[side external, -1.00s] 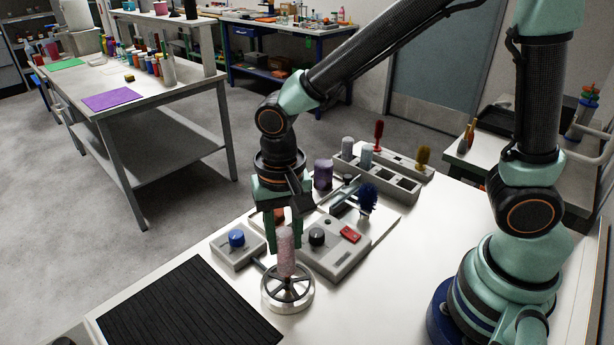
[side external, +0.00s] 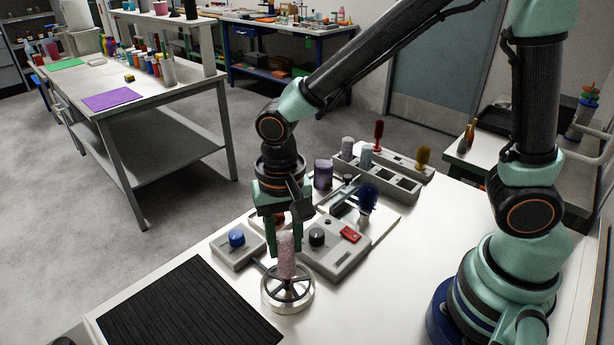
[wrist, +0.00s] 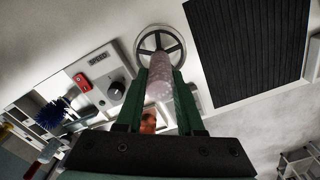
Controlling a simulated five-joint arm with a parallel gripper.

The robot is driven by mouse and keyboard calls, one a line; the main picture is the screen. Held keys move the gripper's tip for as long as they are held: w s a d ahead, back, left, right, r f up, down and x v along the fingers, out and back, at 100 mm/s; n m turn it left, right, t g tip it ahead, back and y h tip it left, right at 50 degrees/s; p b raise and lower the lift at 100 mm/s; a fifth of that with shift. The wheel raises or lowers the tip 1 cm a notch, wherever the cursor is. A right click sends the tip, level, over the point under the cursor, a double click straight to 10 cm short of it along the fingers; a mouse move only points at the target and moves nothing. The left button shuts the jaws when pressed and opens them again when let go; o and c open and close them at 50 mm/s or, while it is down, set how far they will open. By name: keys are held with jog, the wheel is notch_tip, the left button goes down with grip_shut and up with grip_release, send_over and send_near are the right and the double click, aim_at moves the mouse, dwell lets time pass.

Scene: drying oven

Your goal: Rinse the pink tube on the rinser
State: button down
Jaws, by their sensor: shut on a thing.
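The pink tube (side external: 286,256) is upright and speckled, held between the green fingers of my gripper (side external: 284,240). It stands over the middle of the rinser (side external: 287,303), a round metal ring with spokes. In the wrist view the tube (wrist: 160,80) sits between the two fingers of my gripper (wrist: 162,85), its far end over the spoked rinser (wrist: 160,40). Whether the tube's lower end touches the spokes I cannot tell.
A box with a blue knob (side external: 237,238) is left of the gripper. A control box with a black knob and red switch (side external: 350,234) and a blue brush (side external: 367,196) are to the right. A black ribbed mat (side external: 190,310) lies front left. A grey rack (side external: 390,180) is behind.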

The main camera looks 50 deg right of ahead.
aim_at(286, 255)
jog(key=shift+f, duration=0.1)
dwell(0.3)
jog(key=shift+f, duration=0.9)
jog(key=shift+f, duration=0.85)
dwell(1.8)
jog(key=shift+r, duration=0.1)
dwell(1.2)
jog(key=shift+r, duration=1.85)
jog(key=shift+r, duration=1.4)
